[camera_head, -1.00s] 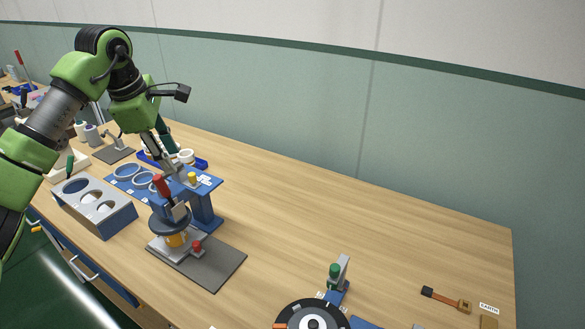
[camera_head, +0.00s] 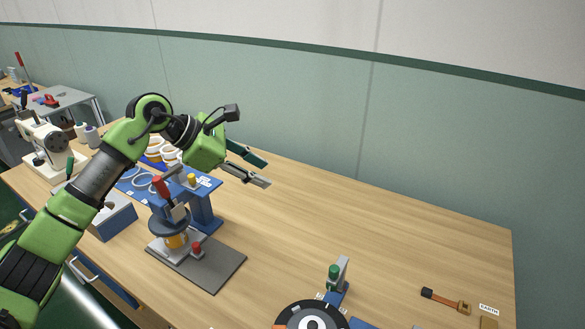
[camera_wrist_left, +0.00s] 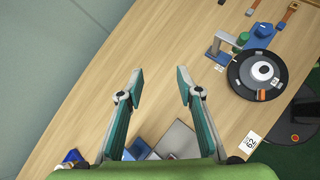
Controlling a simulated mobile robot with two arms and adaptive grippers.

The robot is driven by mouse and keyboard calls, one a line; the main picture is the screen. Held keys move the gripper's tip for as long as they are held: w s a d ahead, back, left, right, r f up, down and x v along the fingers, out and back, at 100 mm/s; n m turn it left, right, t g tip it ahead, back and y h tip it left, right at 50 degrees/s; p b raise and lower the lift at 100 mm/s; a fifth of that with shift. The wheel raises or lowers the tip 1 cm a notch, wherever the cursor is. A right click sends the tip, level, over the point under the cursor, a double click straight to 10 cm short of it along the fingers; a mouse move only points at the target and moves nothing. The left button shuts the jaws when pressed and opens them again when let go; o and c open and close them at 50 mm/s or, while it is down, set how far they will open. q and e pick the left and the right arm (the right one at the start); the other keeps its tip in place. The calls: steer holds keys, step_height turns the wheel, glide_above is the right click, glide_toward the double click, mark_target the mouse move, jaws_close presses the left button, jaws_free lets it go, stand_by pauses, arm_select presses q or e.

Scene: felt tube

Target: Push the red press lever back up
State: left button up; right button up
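The press is a blue stand (camera_head: 206,208) on a dark grey base plate (camera_head: 222,268) in the head view. Its red lever grip (camera_head: 159,187) stands at the left of the press head, tilted slightly. A grey round part and an amber piece (camera_head: 176,240) sit below it. My left gripper (camera_head: 268,172) is open and empty, in the air above and to the right of the press. In the left wrist view its two fingers (camera_wrist_left: 160,80) are spread over bare table. My right gripper is not in view.
A red knob (camera_head: 196,248) stands on the press plate. A grey box (camera_head: 115,220) lies left of the press, partly behind my arm. A black round turntable (camera_head: 290,318) is at the front. The table's middle and back right are clear.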

arm_select(q)
steer(key=s+d+r+n+h, duration=0.1)
steer(key=d+h, duration=0.3)
steer(key=d, duration=0.4)
steer(key=shift+s+r, duration=0.55)
steer(key=shift+s, duration=0.2)
